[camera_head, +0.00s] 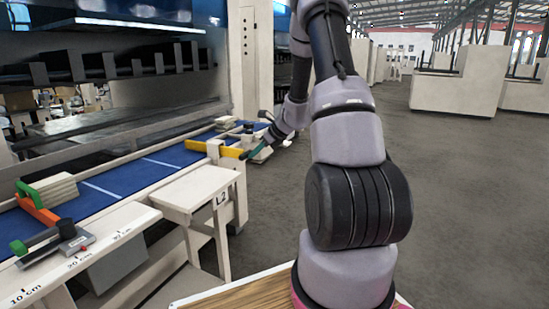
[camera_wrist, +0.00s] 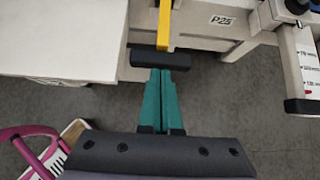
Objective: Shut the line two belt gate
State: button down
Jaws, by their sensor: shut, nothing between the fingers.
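In the wrist view the yellow bar (camera_wrist: 164,22) ends in a black crosspiece (camera_wrist: 163,58). My gripper (camera_wrist: 161,72) has teal fingers pressed together. Their tips are at the crosspiece's near edge; I cannot tell whether they touch it. In the head view my gripper (camera_head: 247,154) is small beside the bar's end. An orange bar (camera_head: 37,208) with a green end is at the left of the belt.
The blue belt (camera_head: 130,178) runs along the machine, with stacked pale blocks (camera_head: 55,190) on it. A pale side table (camera_head: 195,190) stands in front. Open floor (camera_head: 470,200) lies to the right.

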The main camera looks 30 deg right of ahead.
aim_at(234, 149)
jog(key=w+a, duration=0.3)
jog(key=w, duration=0.1)
jog(key=w+a, duration=0.2)
jog(key=w, duration=0.1)
jog(key=shift+w+a, duration=0.1)
jog(key=shift+a, duration=0.25)
jog(key=shift+w+a+r, duration=0.1)
jog(key=shift+a+r, duration=0.1)
